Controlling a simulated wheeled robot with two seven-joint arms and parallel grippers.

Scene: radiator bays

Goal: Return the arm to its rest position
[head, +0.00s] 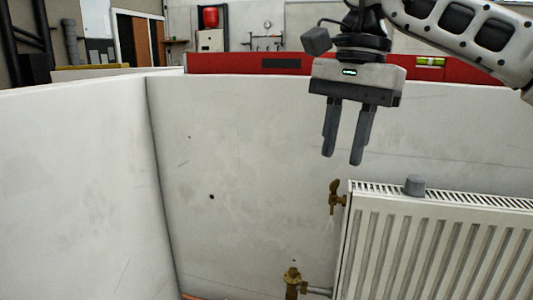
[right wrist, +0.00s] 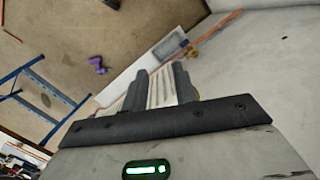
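My right gripper (head: 342,159) hangs from the arm at the upper right in the head view, fingers pointing down. Its two fingers are apart with nothing between them. It is in front of the pale wall, above and left of the white radiator (head: 440,250), and touches nothing I can see. In the right wrist view the gripper (right wrist: 161,72) also shows a gap between its fingers, with the radiator (right wrist: 162,90) beyond them. My left gripper is in neither view.
Brass valves sit at the radiator's upper left (head: 335,198) and lower left (head: 292,284). A grey cylinder (head: 415,185) stands on its top. Pale walls form a corner left. The right wrist view shows a purple object (right wrist: 97,64) and blue frame (right wrist: 40,95) on the floor.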

